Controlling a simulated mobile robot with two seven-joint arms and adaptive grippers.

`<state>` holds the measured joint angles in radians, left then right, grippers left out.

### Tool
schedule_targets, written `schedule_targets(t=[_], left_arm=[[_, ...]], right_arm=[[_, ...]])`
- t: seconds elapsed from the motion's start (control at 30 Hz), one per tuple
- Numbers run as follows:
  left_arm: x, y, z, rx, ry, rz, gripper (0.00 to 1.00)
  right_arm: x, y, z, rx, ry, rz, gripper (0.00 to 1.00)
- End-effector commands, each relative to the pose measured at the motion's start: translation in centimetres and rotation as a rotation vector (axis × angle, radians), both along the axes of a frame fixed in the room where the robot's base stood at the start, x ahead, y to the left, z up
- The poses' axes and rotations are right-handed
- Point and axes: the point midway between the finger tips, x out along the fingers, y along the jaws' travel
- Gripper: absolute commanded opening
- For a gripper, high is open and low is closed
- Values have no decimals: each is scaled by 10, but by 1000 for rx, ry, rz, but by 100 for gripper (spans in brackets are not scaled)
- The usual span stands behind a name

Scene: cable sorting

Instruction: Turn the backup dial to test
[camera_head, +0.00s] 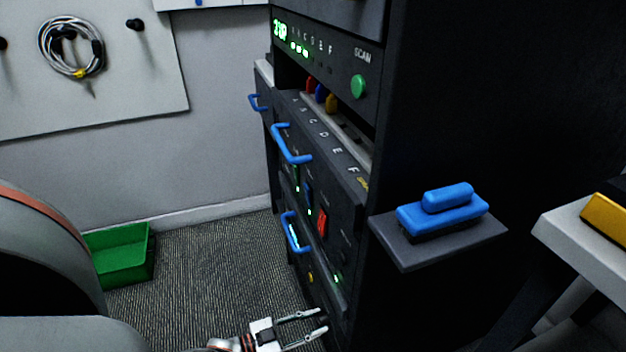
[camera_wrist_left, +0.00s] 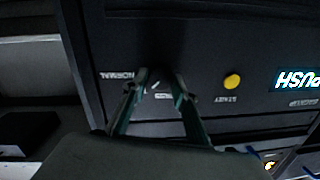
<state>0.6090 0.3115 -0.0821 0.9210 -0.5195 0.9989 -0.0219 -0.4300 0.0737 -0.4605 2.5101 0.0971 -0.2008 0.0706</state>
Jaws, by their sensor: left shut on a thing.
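In the left wrist view the backup dial (camera_wrist_left: 155,86) is a small dark knob with a light pointer mark on a dark panel. Its pointer is slanted, and I cannot tell exactly which label it points at. A label that seems to read NORMAL, upside down, is to its left; a small label sits just below it. My left gripper (camera_wrist_left: 162,86) has its fingers on either side of the dial, shut on it. In the head view my left gripper (camera_head: 321,321) is low, at the front of the rack (camera_head: 345,305); the dial cannot be made out there. My right gripper is not in view.
A yellow button (camera_wrist_left: 232,82) and a lit display (camera_wrist_left: 298,80) are right of the dial in the wrist view. Blue handles (camera_head: 292,232) stick out from the rack front. A green bin (camera_head: 122,255) stands on the floor; a blue object (camera_head: 440,215) rests on a side shelf.

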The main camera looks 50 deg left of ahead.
Motion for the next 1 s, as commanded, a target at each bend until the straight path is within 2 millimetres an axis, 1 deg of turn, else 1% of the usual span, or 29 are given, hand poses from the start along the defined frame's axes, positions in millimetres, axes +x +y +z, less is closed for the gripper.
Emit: schedule_targets(t=[0.43, 0.47, 0.5, 0.87, 0.97, 1.0], left_arm=[[0, 0, 0, -8, 4, -1, 6], [0, 0, 0, -8, 4, -1, 35], [0, 0, 0, -8, 4, -1, 44], [-1, 0, 0, -8, 4, 0, 44], [-8, 3, 0, -7, 5, -1, 44], [-13, 4, 0, -8, 6, -1, 44]], right_arm=[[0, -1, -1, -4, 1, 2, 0], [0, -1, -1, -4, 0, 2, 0], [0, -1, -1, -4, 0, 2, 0], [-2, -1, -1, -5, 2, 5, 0], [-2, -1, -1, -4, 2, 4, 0], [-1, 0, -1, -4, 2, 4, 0]])
